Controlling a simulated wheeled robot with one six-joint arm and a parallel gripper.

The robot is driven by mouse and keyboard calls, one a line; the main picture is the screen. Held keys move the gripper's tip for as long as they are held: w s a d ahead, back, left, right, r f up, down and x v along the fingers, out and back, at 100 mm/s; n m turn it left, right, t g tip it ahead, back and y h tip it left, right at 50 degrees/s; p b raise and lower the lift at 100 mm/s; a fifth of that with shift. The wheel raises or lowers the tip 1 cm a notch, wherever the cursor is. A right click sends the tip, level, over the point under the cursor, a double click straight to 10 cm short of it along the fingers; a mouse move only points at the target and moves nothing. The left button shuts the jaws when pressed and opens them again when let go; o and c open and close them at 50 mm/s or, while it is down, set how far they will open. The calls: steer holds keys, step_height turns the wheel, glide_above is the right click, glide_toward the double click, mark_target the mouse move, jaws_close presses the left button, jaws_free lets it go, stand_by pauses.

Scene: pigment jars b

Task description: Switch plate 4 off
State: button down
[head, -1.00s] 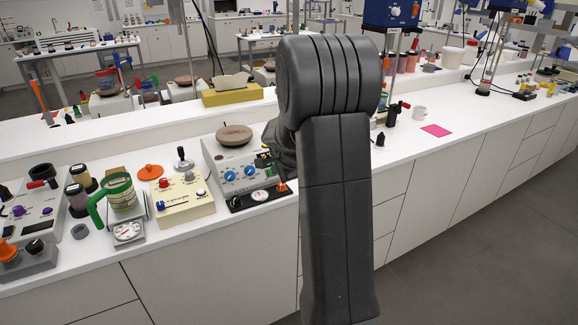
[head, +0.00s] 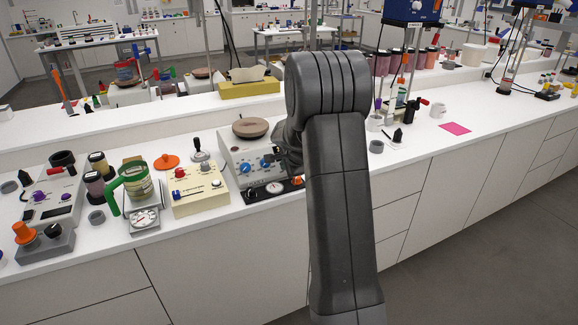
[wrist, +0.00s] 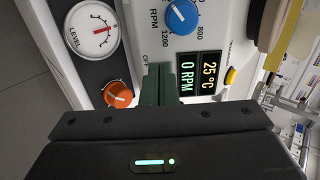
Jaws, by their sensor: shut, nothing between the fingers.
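A pale hotplate stirrer (head: 240,163) with a round brown top (head: 250,128) and blue knobs stands on the bench. I see no number on it. In the wrist view its front face has a blue RPM knob (wrist: 183,17), a lit display (wrist: 196,73) reading 25 °C and 0 RPM, and a yellow button (wrist: 231,76). My gripper (wrist: 162,72) is shut and empty, its dark green fingertips at the face beside the display and an OFF label (wrist: 146,60). They hide what is behind them; I cannot tell whether they touch. In the head view my arm hides the plate's right side.
A black-edged panel with a LEVEL gauge (wrist: 91,28) and orange knob (wrist: 118,94) lies close beside the plate's face. A cream box (head: 200,190) with a red knob and a green-handled jug (head: 137,182) stand to the left. A grey ring (head: 376,146) lies to the right.

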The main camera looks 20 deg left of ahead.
steer(key=shift+a+f, duration=0.1)
steer(key=shift+f, duration=0.05)
steer(key=shift+w+a+f, duration=0.2)
stand_by(0.3)
steer(key=shift+v, duration=1.9)
steer(key=v, duration=1.4)
steer(key=shift+b, duration=0.3)
steer(key=p+x, duration=0.1)
steer(key=x, duration=1.4)
